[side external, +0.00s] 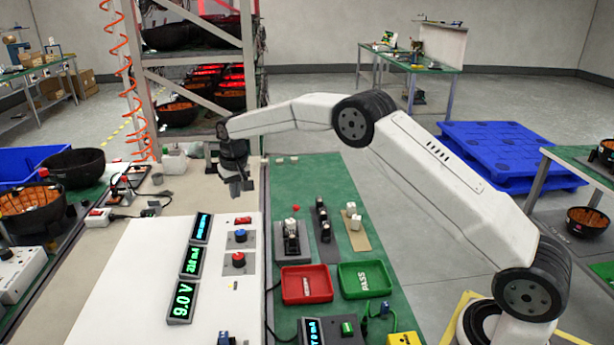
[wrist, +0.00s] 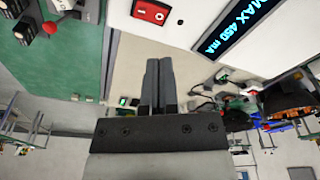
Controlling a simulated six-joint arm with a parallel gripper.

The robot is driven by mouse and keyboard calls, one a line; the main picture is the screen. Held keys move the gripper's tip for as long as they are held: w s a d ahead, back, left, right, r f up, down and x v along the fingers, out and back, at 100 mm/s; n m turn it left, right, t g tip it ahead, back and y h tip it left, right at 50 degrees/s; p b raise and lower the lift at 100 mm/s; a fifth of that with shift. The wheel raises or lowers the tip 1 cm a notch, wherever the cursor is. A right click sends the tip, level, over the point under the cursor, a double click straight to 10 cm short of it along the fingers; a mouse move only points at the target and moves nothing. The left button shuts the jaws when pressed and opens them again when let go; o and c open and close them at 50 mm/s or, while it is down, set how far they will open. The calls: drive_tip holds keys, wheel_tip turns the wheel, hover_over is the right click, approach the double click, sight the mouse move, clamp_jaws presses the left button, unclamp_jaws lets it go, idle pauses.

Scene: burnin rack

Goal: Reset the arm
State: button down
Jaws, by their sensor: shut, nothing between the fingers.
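My arm reaches leftward over the green mat in the side external view, bent at its elbow. My gripper (side external: 238,188) hangs at its end above the far part of the bench, near the far edge of the white panel. In the wrist view my gripper (wrist: 158,62) shows its two fingers side by side, shut, with nothing between them. The gripper appears to be clear of the bench and of the objects on it, though its exact height is hard to tell.
A red tray (side external: 306,284) and a green PASS tray (side external: 365,279) lie on the green mat (side external: 345,185). A metal rack (side external: 248,60) stands behind my gripper.

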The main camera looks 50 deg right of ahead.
drive_tip(key=shift+s+r, duration=0.1)
idle(0.3)
drive_tip(key=s+a+f+n, duration=0.1)
drive_tip(key=s+a+n, duration=0.1)
drive_tip(key=s, duration=3.3)
drive_tip(key=shift+a+n+t, duration=0.2)
drive_tip(key=shift+n+t, duration=0.2)
drive_tip(key=shift+n, duration=0.1)
drive_tip(key=shift+s, duration=0.1)
